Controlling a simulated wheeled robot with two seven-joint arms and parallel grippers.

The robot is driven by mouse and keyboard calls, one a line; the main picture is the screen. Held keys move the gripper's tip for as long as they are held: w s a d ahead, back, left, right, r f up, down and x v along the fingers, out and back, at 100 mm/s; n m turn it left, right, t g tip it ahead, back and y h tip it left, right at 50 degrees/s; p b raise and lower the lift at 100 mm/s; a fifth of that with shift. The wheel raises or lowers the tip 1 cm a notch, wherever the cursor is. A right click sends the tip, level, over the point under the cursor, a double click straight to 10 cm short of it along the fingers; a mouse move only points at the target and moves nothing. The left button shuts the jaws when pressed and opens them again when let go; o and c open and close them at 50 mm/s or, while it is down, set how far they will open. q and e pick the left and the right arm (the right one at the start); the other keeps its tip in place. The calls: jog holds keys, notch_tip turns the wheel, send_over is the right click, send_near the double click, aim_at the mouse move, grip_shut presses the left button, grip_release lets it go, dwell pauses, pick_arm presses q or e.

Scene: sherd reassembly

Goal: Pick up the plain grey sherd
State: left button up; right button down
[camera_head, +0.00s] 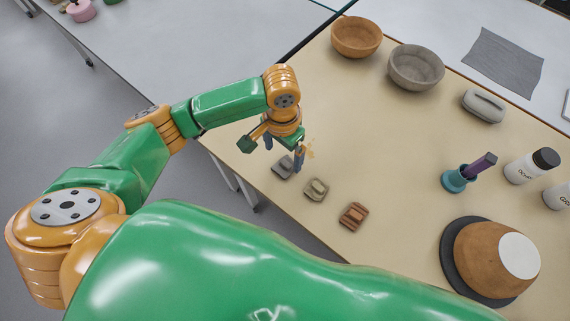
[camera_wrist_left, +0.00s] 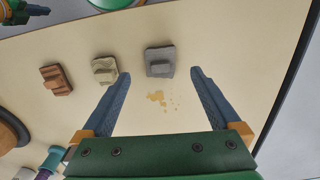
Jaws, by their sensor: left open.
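The plain grey sherd (camera_head: 283,167) lies on the table near its front-left edge, partly hidden by my left gripper in the head view. In the left wrist view the grey sherd (camera_wrist_left: 160,61) is a squarish slab with a raised block, just beyond the fingertips. My left gripper (camera_head: 284,161) is open and empty above the table, its fingers pointing down; in the wrist view its two blue fingers (camera_wrist_left: 160,74) stand apart, with the sherd between their lines.
A beige sherd (camera_head: 316,189) and a reddish-brown striped sherd (camera_head: 353,215) lie in a row beside the grey one. Yellowish crumbs (camera_wrist_left: 158,98) lie near it. Two bowls (camera_head: 356,37) (camera_head: 416,67), a teal holder (camera_head: 457,179) and a brown pot (camera_head: 487,258) stand farther off.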

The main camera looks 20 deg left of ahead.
aim_at(285, 164)
pick_arm(q)
jog(key=f, duration=0.5)
jog(key=shift+w+d+f, duration=0.15)
jog(key=shift+w+f, duration=0.2)
jog(key=shift+f, duration=0.05)
jog(key=shift+r, duration=0.1)
jog(key=c, duration=1.5)
